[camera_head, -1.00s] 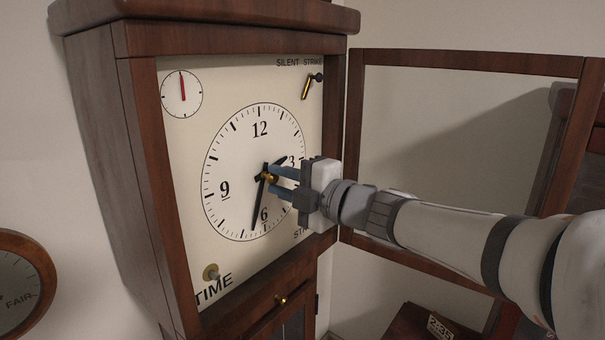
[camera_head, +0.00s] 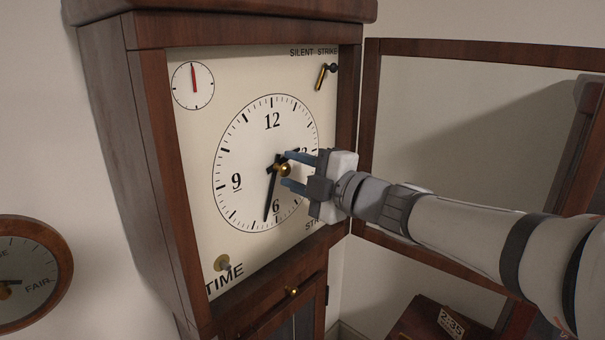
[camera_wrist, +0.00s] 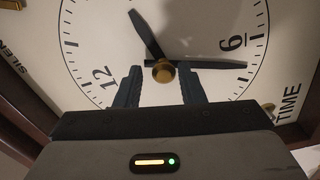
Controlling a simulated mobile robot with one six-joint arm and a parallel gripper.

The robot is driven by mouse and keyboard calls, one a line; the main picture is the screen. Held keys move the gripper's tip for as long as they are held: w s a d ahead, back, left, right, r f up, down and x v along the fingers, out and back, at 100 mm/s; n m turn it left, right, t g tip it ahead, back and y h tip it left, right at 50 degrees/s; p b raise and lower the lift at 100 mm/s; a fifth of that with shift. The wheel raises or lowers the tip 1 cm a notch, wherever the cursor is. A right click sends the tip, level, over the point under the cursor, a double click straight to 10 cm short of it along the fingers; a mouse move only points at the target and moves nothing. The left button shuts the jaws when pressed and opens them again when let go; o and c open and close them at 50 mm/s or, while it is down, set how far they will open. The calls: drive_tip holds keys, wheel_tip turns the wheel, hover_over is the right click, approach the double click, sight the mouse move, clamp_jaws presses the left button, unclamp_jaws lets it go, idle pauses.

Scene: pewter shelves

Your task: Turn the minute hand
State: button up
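The clock's black minute hand (camera_head: 269,201) points down, just past the 6. In the wrist view, the minute hand (camera_wrist: 215,65) runs right from the brass centre knob (camera_wrist: 163,73). The shorter hour hand (camera_wrist: 146,36) runs up and left; in the head view it points near the 3, partly hidden by a finger. My gripper (camera_head: 285,168) is at the dial centre (camera_head: 245,150). Its two dark fingers are apart, one on each side of the brass knob (camera_head: 283,169), with visible gaps. Neither finger appears to touch the minute hand.
The clock's glazed door (camera_head: 470,48) stands open to the right, behind my arm. A small red-handed dial (camera_head: 192,86) and a winding-type fitting (camera_head: 222,263) share the face. A card reading 2:35 (camera_head: 451,322) lies lower right. A round barometer-like dial (camera_head: 30,265) hangs left.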

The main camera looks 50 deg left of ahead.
drive_tip(key=shift+o, duration=0.9)
drive_tip(key=shift+s+f, duration=0.1)
drive_tip(key=shift+s, duration=0.05)
drive_tip(key=shift+d+f, duration=0.1)
drive_tip(key=shift+d, duration=0.1)
drive_tip(key=d+b, duration=0.2)
drive_tip(key=d, duration=0.5)
drive_tip(key=shift+w+d, duration=0.2)
drive_tip(key=shift+w, duration=0.1)
drive_tip(key=shift+c, duration=0.3)
